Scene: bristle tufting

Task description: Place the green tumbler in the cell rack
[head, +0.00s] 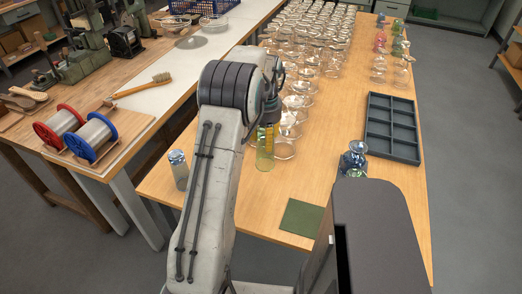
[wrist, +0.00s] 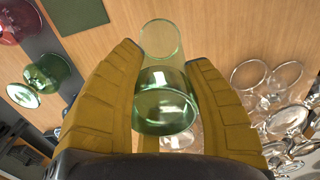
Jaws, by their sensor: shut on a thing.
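The green tumbler (head: 265,158) is a clear green glass over the front part of the wooden table, left of the cell rack. My gripper (head: 267,136) has its yellow fingers closed around it; the arm partly hides the gripper in the head view. In the wrist view the tumbler (wrist: 165,105) sits between the two ribbed fingers (wrist: 165,85). I cannot tell whether its base touches the table. The cell rack (head: 392,128) is a dark grey tray divided into several cells, lying near the table's right edge. Its visible cells look empty.
Many clear glasses (head: 300,60) crowd the table behind my gripper. Blue glassware (head: 354,158) stands in front of the rack. A green mat (head: 301,217) lies near the front edge. A capped clear jar (head: 178,168) stands at left. Bare wood lies between tumbler and rack.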

